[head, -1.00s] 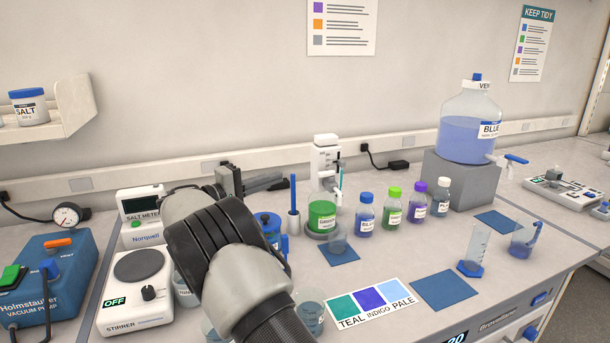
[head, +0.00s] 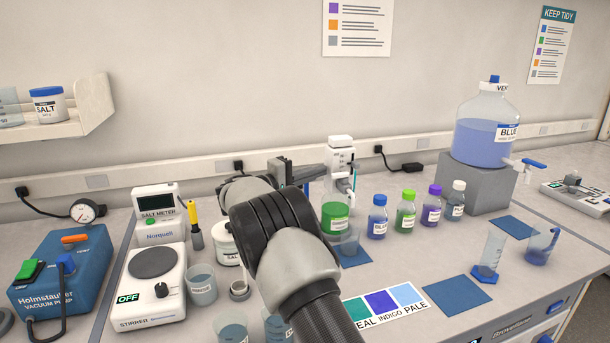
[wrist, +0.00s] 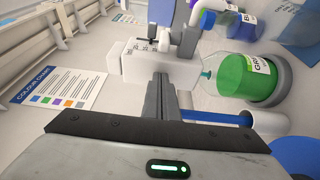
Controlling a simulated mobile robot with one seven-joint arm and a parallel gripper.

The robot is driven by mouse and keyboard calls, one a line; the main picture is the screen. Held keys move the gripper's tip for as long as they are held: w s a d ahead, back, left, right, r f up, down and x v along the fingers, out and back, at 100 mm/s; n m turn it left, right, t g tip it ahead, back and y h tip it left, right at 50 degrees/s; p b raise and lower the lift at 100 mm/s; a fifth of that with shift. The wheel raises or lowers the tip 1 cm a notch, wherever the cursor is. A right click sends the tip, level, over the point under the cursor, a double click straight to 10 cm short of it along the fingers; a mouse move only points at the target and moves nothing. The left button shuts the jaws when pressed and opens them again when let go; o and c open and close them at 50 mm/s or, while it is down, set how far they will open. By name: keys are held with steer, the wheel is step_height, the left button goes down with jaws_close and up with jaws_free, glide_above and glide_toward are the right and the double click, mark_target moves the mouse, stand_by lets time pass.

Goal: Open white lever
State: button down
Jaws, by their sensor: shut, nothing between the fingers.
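A white dispenser head (head: 341,160) stands on top of the green bottle (head: 335,217) at the back of the bench. In the wrist view the dispenser (wrist: 150,62) lies just beyond the fingertips, with the green bottle (wrist: 243,80) to the right. A grey fitting (wrist: 187,40) projects from the dispenser. I cannot single out a white lever for certain. My gripper (head: 300,172) is left of the dispenser; the wrist view shows its fingers (wrist: 160,82) shut and empty, overlapping the dispenser in the picture. I cannot tell whether they touch it.
Several small capped bottles (head: 405,210) stand right of the green bottle. A blue carboy (head: 483,135) with a blue-handled tap sits on a grey block (head: 474,185). Beakers (head: 202,284) and a stirrer (head: 150,290) stand left of my arm.

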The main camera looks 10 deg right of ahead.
steer(key=shift+s+d+r, duration=0.1)
steer(key=shift+s+d, duration=0.05)
steer(key=shift+s, duration=0.65)
steer(key=shift+s+d, duration=0.1)
steer(key=shift+s, duration=0.7)
